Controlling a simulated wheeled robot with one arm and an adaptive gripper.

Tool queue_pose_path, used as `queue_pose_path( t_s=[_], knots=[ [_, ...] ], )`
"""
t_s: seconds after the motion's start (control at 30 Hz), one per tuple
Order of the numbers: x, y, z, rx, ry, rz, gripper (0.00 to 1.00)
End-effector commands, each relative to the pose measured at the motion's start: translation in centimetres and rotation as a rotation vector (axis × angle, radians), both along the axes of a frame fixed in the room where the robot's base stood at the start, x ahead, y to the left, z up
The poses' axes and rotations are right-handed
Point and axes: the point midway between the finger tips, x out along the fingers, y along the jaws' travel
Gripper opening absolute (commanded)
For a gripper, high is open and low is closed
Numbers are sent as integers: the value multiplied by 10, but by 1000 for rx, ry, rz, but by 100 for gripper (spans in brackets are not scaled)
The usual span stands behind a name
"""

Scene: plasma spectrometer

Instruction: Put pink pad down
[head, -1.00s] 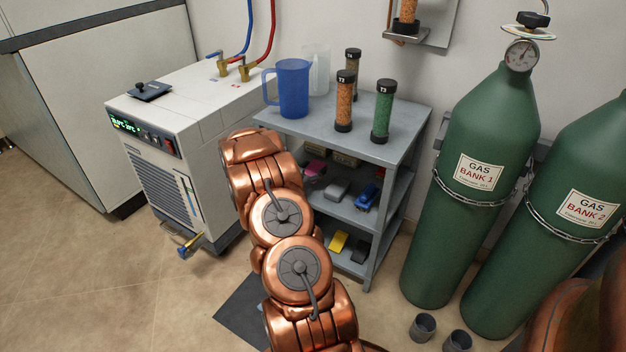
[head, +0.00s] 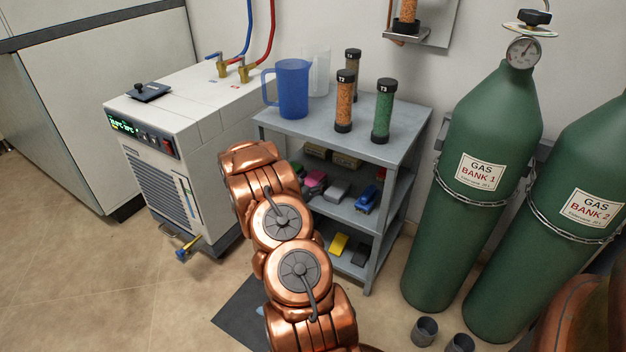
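A pink pad (head: 316,178) shows at the left part of the grey shelf unit's middle shelf (head: 345,210), just right of my copper arm. Its left part is partly covered, and I cannot tell whether it touches the shelf. My arm's upper links cover the area left of it.
A grey block (head: 337,190) and a blue item (head: 367,199) sit right of the pad. Yellow (head: 339,244) and dark blocks lie below. A blue jug (head: 288,88) and several capped tubes stand on top. Green gas cylinders (head: 480,190) stand right, a white chiller (head: 190,130) left.

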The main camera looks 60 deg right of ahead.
Motion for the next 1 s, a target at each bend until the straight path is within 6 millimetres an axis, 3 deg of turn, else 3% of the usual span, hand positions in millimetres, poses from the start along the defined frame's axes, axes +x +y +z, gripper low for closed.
queue_pose_path(
  t_s=[0.5, 1.0],
  knots=[
    [1, 1, 5, -2, 1, 2, 84],
    [-2, 68, 16, 3, 2, 2, 84]
  ],
)
